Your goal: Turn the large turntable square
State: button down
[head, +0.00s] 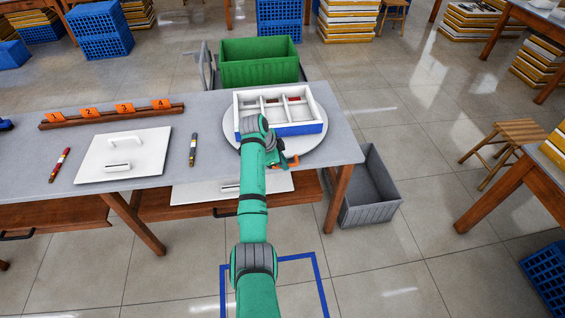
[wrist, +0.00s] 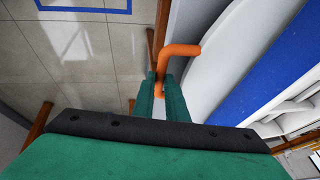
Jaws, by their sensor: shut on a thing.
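The large turntable (head: 312,147) is a pale round disc at the right end of the grey table. A white divided tray (head: 321,112) with a blue lower front sits on it. Its sides look roughly in line with the table edges; I cannot tell exactly. An orange bent handle (head: 292,161) sticks out at the turntable's front edge. My gripper (wrist: 160,91) is shut on this handle, which shows large in the wrist view (wrist: 181,50). In the head view my arm hides part of the turntable's front left and most of the gripper.
A white panel (head: 145,147), a dark marker (head: 193,150) and a red marker (head: 60,165) lie to the left. A rack with numbered orange tags (head: 112,115) stands behind. A green crate (head: 260,65) is behind the table, a grey bin (head: 370,190) at its right.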

jog(key=shift+r, duration=0.1)
jog(key=c, duration=1.8)
grip_release()
jog(key=shift+o, duration=0.2)
jog(key=v, duration=1)
jog(key=shift+s+a+r, duration=0.15)
jog(key=shift+a+r, duration=0.1)
jog(key=shift+r, duration=0.1)
